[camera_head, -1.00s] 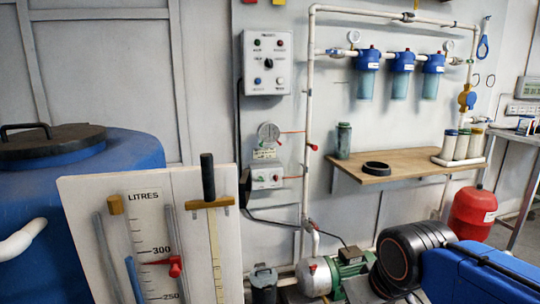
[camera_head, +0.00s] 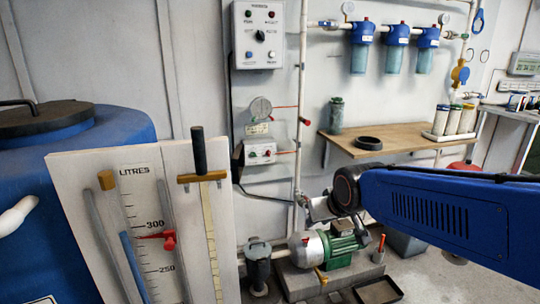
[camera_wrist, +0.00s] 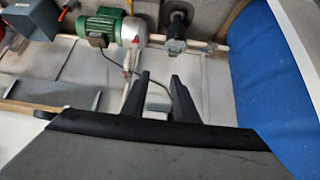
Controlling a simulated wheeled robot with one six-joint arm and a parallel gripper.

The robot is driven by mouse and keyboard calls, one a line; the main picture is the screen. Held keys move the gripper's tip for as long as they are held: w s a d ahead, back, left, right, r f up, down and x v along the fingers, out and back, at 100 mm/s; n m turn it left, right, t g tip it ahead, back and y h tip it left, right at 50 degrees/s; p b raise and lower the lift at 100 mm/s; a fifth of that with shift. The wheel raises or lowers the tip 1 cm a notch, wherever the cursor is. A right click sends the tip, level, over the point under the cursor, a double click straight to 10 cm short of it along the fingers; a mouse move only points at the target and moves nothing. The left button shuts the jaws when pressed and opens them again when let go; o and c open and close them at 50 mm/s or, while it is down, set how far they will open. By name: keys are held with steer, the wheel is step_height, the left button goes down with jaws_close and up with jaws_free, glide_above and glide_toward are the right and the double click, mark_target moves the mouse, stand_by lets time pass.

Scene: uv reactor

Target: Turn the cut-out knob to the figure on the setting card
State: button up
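A small white box (camera_head: 261,153) on the wall, under a round gauge (camera_head: 260,108), carries a small red knob and a green spot; it may hold the cut-out knob, but its markings are too small to read. A small printed card (camera_head: 257,129) sits between gauge and box; its figure is not legible. My gripper (camera_wrist: 160,82) is open in the wrist view, its two dark fingers apart with nothing between them. In the head view my arm reaches in from the right, its end near the white pipe, right of and lower than the box.
A control panel (camera_head: 258,35) hangs above the gauge. A white level board (camera_head: 75,180) and blue tank (camera_head: 125,130) stand at left. A vertical white pipe (camera_head: 302,90) runs right of the box. A green pump (camera_head: 340,245) lies below, and a wooden shelf (camera_head: 430,135) is at right.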

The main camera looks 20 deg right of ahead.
steer(key=w+d+t, duration=0.2)
steer(key=w+t, duration=0.3)
steer(key=w, duration=2.2)
steer(key=t, duration=0.5)
glide_toward(269, 153)
steer(key=w, duration=0.8)
steer(key=shift+d+f, duration=0.1)
jaws_close()
